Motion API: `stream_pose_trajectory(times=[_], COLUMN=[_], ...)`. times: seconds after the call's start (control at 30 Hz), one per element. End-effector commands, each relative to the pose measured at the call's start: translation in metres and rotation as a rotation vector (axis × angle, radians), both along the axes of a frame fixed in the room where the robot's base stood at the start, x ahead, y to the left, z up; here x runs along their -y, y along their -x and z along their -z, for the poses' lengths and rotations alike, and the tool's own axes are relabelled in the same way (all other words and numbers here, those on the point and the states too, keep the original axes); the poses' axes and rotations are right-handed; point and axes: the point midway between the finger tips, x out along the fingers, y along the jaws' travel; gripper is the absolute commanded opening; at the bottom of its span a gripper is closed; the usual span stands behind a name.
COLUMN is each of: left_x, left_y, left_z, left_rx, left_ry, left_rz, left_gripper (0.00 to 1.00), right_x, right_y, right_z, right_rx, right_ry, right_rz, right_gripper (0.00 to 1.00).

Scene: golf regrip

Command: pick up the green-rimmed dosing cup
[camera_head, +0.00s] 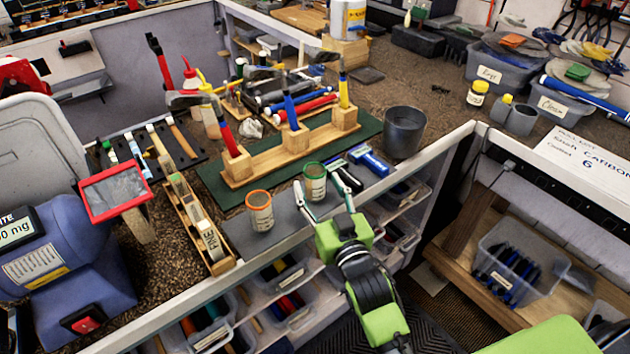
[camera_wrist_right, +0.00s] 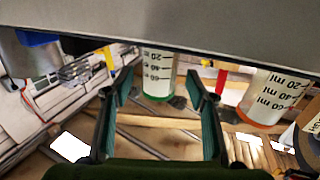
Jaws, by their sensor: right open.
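The green-rimmed dosing cup (camera_head: 315,184) stands upright on the grey mat near the bench's front edge. It is a clear cup with dark markings. My right gripper (camera_head: 318,192) comes from the front with its two fingers spread to either side of the cup. In the right wrist view, the cup (camera_wrist_right: 159,72) shows between the open fingertips (camera_wrist_right: 152,88), with gaps visible on both sides. An orange-rimmed dosing cup (camera_head: 260,211) stands to the left on the same mat, and it shows at the right in the wrist view (camera_wrist_right: 268,100). My left gripper is not in view.
A wooden rack (camera_head: 265,169) with upright tools stands behind the cups on a green mat (camera_head: 209,176). A dark grey beaker (camera_head: 403,132) stands at the right. A narrow wooden box (camera_head: 219,266) lies at the left.

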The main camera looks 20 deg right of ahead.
Motion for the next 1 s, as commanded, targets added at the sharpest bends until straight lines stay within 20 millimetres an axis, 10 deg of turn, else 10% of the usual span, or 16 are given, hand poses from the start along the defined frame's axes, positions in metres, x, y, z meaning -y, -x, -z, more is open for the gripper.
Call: stream_pose_trajectory(times=[0.47, 0.63, 1.0], left_x=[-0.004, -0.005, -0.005], left_y=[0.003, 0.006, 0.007], left_z=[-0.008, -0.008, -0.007], left_rx=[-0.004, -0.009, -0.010], left_ry=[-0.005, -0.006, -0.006], left_rz=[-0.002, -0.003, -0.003], left_gripper=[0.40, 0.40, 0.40], right_x=[-0.001, -0.001, -0.001], right_y=[-0.029, -0.029, -0.029], right_z=[-0.001, -0.001, -0.003], right_rx=[0.000, 0.000, 0.001], right_ry=[0.000, 0.000, 0.000], right_rz=[0.000, 0.000, 0.000], right_gripper=[0.52, 0.09, 0.09])
